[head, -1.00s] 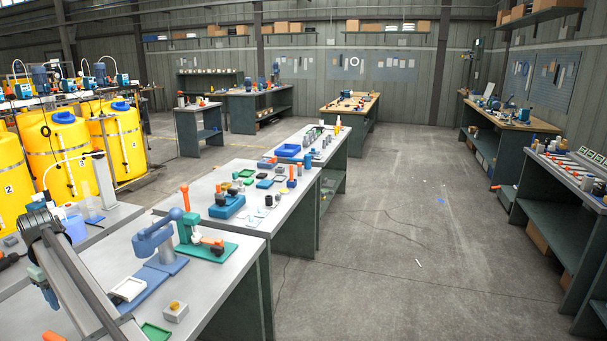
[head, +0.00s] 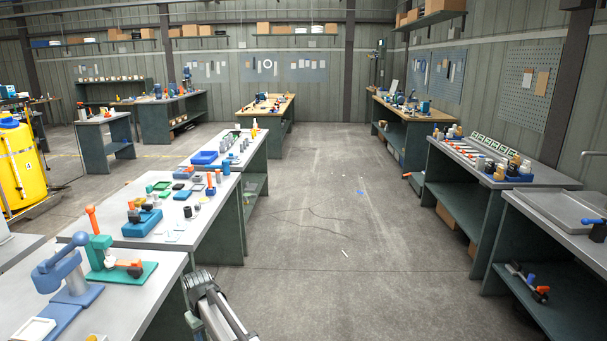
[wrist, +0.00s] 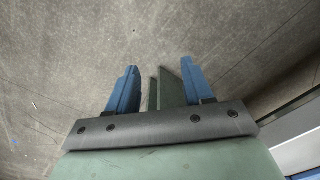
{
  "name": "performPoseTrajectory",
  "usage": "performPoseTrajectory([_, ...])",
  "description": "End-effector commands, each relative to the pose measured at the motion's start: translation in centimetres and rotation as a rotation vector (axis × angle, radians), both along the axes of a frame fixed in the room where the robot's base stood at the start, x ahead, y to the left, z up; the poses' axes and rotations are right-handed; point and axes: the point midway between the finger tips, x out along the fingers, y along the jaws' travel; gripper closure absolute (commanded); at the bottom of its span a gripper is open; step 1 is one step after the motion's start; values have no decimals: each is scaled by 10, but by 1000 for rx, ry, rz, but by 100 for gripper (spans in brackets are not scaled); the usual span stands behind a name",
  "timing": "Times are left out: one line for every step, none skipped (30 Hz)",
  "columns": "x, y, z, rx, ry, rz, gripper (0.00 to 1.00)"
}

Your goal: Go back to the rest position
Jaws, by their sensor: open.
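My gripper (wrist: 158,90) shows in the wrist view with its two blue fingers apart and nothing between them. Beyond the fingers is bare grey concrete floor. In the head view only part of my arm shows, at the bottom centre, beside the near left bench; the gripper itself is not seen there.
A near left bench (head: 130,305) carries a blue press (head: 62,262) and a green press (head: 100,255). More benches continue behind it. Shelved benches (head: 545,180) line the right side. A yellow tank (head: 22,165) stands at far left.

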Motion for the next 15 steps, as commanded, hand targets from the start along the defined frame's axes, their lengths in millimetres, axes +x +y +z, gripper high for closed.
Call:
performPoseTrajectory([1, -34, -10, -2, 2, -41, 49])
performPoseTrajectory([3, -49, -15, -1, 1, -63, 49])
performPoseTrajectory([5, -70, -21, -1, 2, -92, 49])
performPoseTrajectory([6, -86, -26, -2, 2, -115, 49])
performPoseTrajectory([7, -101, -31, -2, 2, -137, 49])
performPoseTrajectory([7, -121, -37, 0, 1, -166, 49])
performPoseTrajectory([8, -136, -41, 0, 1, -187, 49])
performPoseTrajectory([7, -151, -46, -1, 2, -208, 49])
performPoseTrajectory([6, -171, -51, -1, 2, -238, 49])
performPoseTrajectory([5, -185, -55, 0, 1, -260, 49])
performPoseTrajectory([3, -199, -59, 0, 1, -282, 49])
performPoseTrajectory([0, -219, -64, -1, 2, -312, 49])
performPoseTrajectory([-2, -233, -68, -1, 2, -333, 49])
performPoseTrajectory([-4, -247, -71, -1, 1, -355, 49])
performPoseTrajectory([-8, -265, -76, 0, 1, -384, 49])
